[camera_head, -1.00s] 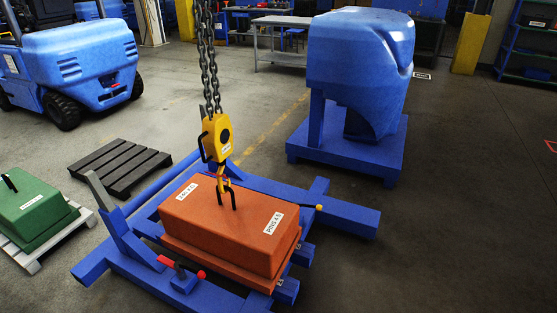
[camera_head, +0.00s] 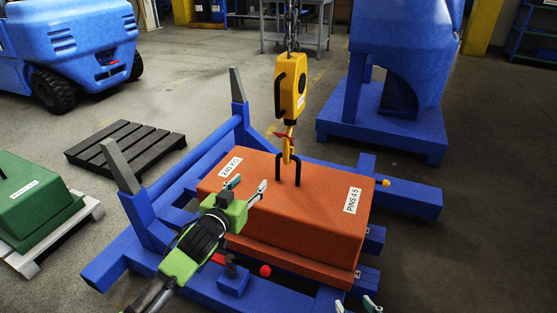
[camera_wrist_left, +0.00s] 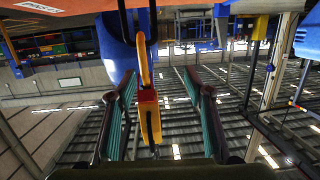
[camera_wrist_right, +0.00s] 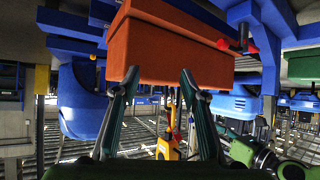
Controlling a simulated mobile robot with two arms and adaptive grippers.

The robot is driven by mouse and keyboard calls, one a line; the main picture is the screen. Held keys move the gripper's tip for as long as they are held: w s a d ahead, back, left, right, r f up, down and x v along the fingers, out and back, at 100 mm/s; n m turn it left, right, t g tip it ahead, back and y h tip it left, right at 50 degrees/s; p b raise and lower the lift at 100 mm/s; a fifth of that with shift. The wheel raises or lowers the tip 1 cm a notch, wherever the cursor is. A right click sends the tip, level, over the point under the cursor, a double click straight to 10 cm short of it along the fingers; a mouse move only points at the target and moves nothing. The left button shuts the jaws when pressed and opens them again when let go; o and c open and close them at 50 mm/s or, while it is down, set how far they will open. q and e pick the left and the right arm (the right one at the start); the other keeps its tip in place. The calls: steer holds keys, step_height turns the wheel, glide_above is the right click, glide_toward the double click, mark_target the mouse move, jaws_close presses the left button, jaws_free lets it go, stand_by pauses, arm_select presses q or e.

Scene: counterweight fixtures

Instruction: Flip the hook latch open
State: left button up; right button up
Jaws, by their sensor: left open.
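The yellow crane hook (camera_head: 289,152) hangs from the yellow hoist block (camera_head: 290,88), at the black lifting loop (camera_head: 281,168) on the orange counterweight (camera_head: 300,212). A small red piece, apparently the latch (camera_head: 279,133), is at the hook's top. My left gripper (camera_head: 247,189) is open over the counterweight's near left part, left of and short of the hook. In the left wrist view the hook (camera_wrist_left: 145,72) shows upside down between the spread fingers, apparently beyond them. My right gripper (camera_head: 356,303) shows only its tips at the bottom edge. The right wrist view shows its fingers (camera_wrist_right: 160,78) apart and empty.
The counterweight rests in a blue frame (camera_head: 408,197) with uprights at the left. A green weight (camera_head: 35,200), a dark pallet (camera_head: 120,155), a blue forklift (camera_head: 70,48) and a blue machine (camera_head: 400,65) stand around.

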arm_select(q)
steer(key=t+h+b, duration=0.2)
glide_toward(280, 135)
steer(key=shift+m, duration=0.4)
steer(key=b+x, duration=0.3)
steer(key=x, duration=0.5)
steer(key=shift+w+f+b, duration=0.1)
steer(key=shift+w+b, duration=0.15)
steer(key=shift+b, duration=0.05)
steer(key=shift+w+d, duration=0.15)
steer(key=shift+w, duration=0.25)
arm_select(e)
step_height(280, 135, up, 25)
steer(key=a+t+y, duration=0.2)
steer(key=t+y, duration=0.1)
steer(key=t, duration=0.7)
steer(key=shift+w+a+f+t+y, duration=0.2)
steer(key=shift+w+a+t+y, duration=0.1)
steer(key=shift+w+t+y, duration=0.1)
arm_select(q)
jaws_close()
